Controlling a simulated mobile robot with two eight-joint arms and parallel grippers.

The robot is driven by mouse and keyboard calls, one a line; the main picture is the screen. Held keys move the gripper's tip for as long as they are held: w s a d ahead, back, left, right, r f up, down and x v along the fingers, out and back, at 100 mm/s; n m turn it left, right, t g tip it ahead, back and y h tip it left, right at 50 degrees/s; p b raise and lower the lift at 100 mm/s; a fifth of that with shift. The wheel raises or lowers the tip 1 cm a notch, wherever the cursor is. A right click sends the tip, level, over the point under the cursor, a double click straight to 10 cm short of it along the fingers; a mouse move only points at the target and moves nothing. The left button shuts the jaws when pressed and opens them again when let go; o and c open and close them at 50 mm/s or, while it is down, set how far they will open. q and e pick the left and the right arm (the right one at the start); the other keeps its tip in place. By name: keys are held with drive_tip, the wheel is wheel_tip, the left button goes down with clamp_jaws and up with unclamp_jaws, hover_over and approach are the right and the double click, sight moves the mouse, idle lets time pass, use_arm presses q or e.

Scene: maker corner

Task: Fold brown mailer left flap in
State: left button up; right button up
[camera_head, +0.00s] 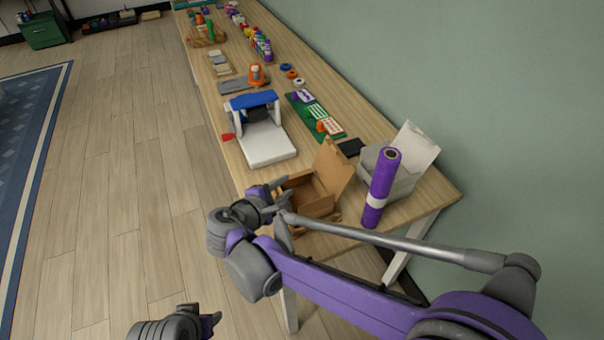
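The brown mailer (318,196) is an open cardboard box near the front end of the table. Its lid (335,167) stands up at the back right. My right gripper (284,194) is at the mailer's left side, with its two fingers apart. The gripper covers part of that side, so the left flap's angle and any contact with it cannot be made out clearly. My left gripper (212,322) is low at the bottom edge, over the floor and away from the table; its finger gap does not show clearly.
A white box with raised lid (417,146) and a purple roll (381,188) stand right of the mailer. A white and blue machine (264,137) and a green board (314,113) lie behind it. The wall borders the table's right side.

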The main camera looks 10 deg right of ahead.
sight(299, 176)
drive_tip(key=x, duration=0.9)
drive_tip(key=shift+d+f+b, duration=0.1)
drive_tip(key=shift+d+b, duration=0.05)
drive_tip(key=shift+b, duration=0.25)
drive_tip(key=shift+c, duration=0.2)
clamp_jaws()
idle(0.6)
